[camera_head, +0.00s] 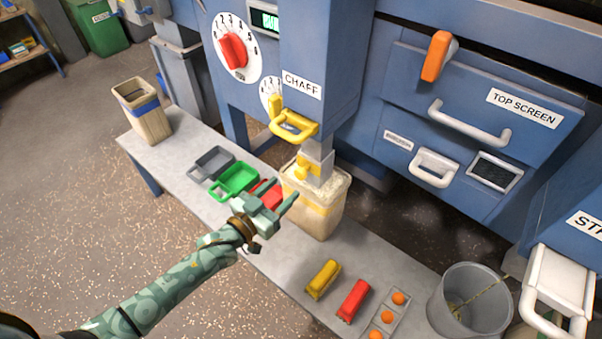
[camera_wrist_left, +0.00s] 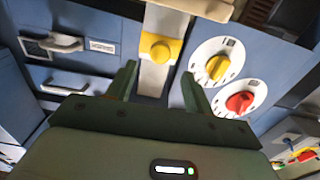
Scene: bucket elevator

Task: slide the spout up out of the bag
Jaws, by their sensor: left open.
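A yellow knob (camera_head: 303,172) sits on the spout's front. My left gripper (camera_head: 281,193) is open and empty, in front of the bag and to the left of the spout in the head view. In the left wrist view the knob (camera_wrist_left: 160,48) and the spout (camera_wrist_left: 153,78) show beyond and between the open fingers (camera_wrist_left: 160,73). My right gripper is not in view.
A yellow handle (camera_head: 293,123) sits above the spout. Grey, green (camera_head: 236,181) and red scoops lie left of the bag. A yellow block (camera_head: 322,279), a red block (camera_head: 353,300) and a grey bucket (camera_head: 468,300) are to the right. Another bag (camera_head: 143,112) stands at the bench's far end.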

